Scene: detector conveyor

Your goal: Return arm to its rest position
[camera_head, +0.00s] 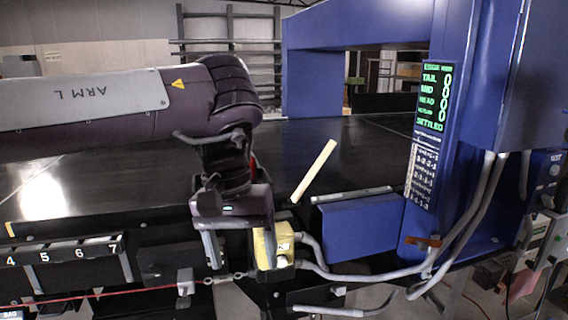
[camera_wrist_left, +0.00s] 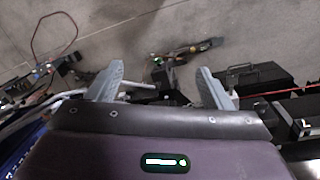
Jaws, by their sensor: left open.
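My left arm (camera_head: 120,105), marked "ARM L", reaches in from the left over the black conveyor belt (camera_head: 120,165). My left gripper (camera_head: 241,252) points down at the belt's front edge, beside a yellow box (camera_head: 264,249). In the left wrist view the two grey fingers of the left gripper (camera_wrist_left: 158,88) are spread apart with nothing between them. The floor and parts below the conveyor edge show beyond them. A pale bar (camera_head: 314,171) lies on the belt to the right of the gripper. My right gripper is in neither view.
A blue detector frame (camera_head: 310,80) arches over the belt, with a green-lettered display (camera_head: 434,97) on its right post. Grey cables (camera_head: 400,268) run from the yellow box to the right. Numbered slots (camera_head: 65,252) line the front left. The belt around the bar is clear.

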